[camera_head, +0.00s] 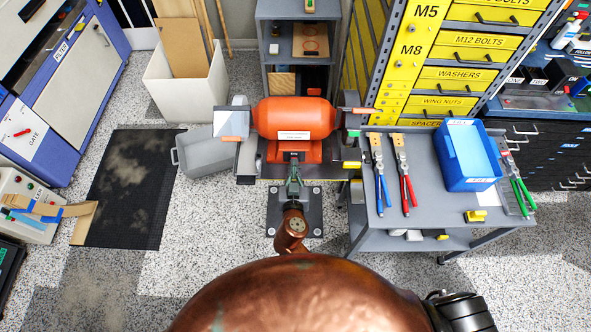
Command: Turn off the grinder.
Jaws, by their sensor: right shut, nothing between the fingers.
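The orange bench grinder (294,117) stands upright in the middle of the view on a grey pedestal, with a wheel housing and guard at each end and a white label on its front. My right gripper (294,172) comes up from below on a copper wrist. It is shut and empty, with its tips just at the lower front of the grinder's orange base. I cannot tell whether they touch it. My left gripper is not in view.
A grey cart (400,226) with pliers and a blue bin (465,155) stands close on the right. A grey tub (203,151) sits left of the pedestal, near a black mat (128,190). Yellow drawers (470,47) and a grey shelf (270,30) stand behind. Speckled floor is clear around the pedestal plate.

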